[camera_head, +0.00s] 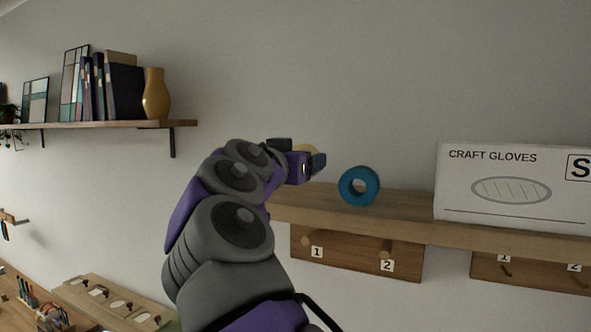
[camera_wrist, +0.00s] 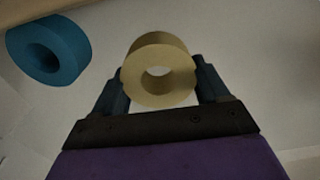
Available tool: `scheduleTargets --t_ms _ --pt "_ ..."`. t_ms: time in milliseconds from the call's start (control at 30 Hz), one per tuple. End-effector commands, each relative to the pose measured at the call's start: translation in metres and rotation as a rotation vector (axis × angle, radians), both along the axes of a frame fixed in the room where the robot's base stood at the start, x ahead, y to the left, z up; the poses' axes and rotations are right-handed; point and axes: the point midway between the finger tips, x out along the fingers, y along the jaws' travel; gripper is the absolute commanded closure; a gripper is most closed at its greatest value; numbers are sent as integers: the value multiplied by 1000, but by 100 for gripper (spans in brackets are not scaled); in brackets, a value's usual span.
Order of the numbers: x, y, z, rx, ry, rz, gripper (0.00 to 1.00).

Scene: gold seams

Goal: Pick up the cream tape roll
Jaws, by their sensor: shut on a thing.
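The cream tape roll (camera_wrist: 158,70) sits between the two fingers of my gripper (camera_wrist: 160,88) in the wrist view, with its round hole facing the camera. The fingers touch it from both sides, so my gripper is shut on it. In the head view only a small cream part of the roll (camera_head: 305,148) shows behind my gripper (camera_head: 312,163); the rest is hidden by the gripper. It appears level with or a little above the wooden shelf; whether it still touches the shelf I cannot tell.
A blue tape roll (camera_head: 359,186) stands on the wooden shelf (camera_head: 405,205), right of my gripper; it also shows in the wrist view (camera_wrist: 48,50). A white craft gloves box (camera_head: 513,190) stands further right. Numbered peg boards (camera_head: 350,256) hang below. A higher shelf (camera_head: 100,125) holds books and a vase.

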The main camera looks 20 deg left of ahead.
Motion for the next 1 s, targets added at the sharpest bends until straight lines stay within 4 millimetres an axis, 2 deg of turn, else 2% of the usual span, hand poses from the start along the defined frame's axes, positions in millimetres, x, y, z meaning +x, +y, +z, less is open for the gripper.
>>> scheduleTargets --t_ms 233,533,800,1000 --pt "-36 -17 -1 1 -4 1 57" --pt "-94 -44 8 3 -5 3 57" --pt "-121 -58 11 0 -1 1 57" --pt "-125 -59 12 -2 0 1 57"
